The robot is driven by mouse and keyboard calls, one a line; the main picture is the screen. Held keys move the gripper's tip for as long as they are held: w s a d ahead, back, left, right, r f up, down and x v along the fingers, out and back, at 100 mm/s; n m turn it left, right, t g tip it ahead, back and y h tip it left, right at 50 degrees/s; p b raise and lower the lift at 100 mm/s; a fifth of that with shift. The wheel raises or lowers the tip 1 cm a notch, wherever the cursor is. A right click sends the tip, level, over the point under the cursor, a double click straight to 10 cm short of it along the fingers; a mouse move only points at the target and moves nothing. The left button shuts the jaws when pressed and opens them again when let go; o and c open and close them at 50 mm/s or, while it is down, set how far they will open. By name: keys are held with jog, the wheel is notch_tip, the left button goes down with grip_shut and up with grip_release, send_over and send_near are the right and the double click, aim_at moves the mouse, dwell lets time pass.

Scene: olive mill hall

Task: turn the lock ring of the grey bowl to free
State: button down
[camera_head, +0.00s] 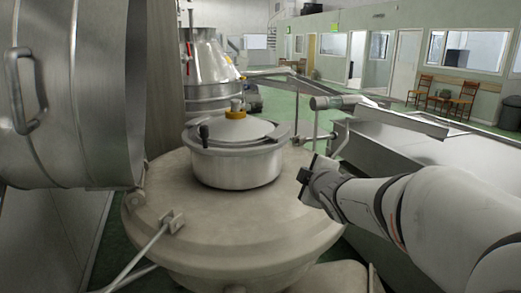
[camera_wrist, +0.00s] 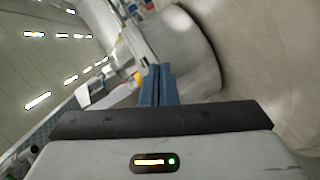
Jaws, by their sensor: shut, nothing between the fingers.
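The grey bowl (camera_head: 237,168) is a round metal drum on a wide pale machine top. Around its lid lies a grey lock ring (camera_head: 250,143) with a black-knobbed handle (camera_head: 203,132) at the front left. A yellow cap (camera_head: 236,109) tops the lid. My gripper (camera_head: 304,174) is to the right of the bowl, apart from it in the head view; its fingers are small there. In the wrist view my gripper's blue fingers (camera_wrist: 157,86) are together and empty, with the bowl's curved metal side (camera_wrist: 195,52) beyond them. The ring's exact turn position is hard to tell.
A large steel drum with a handle (camera_head: 75,90) stands close on the left. A metal cone-shaped vessel (camera_head: 207,58) is behind the bowl. A long metal trough (camera_head: 430,165) lies to the right. The pale machine top (camera_head: 230,230) is clear in front of the bowl.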

jog(key=w+a+r+n+t+y, duration=0.1)
jog(key=w+a+n+y, duration=0.3)
jog(key=n, duration=0.4)
jog(key=shift+w+a+r+n+y+b, duration=0.25)
jog(key=shift+a+r+y+b, duration=0.3)
jog(key=shift+y, duration=0.55)
jog(key=shift+f, duration=0.1)
jog(key=w+a+p, duration=0.1)
jog(key=w+p, duration=0.4)
jog(key=w, duration=0.6)
jog(key=shift+w, duration=0.25)
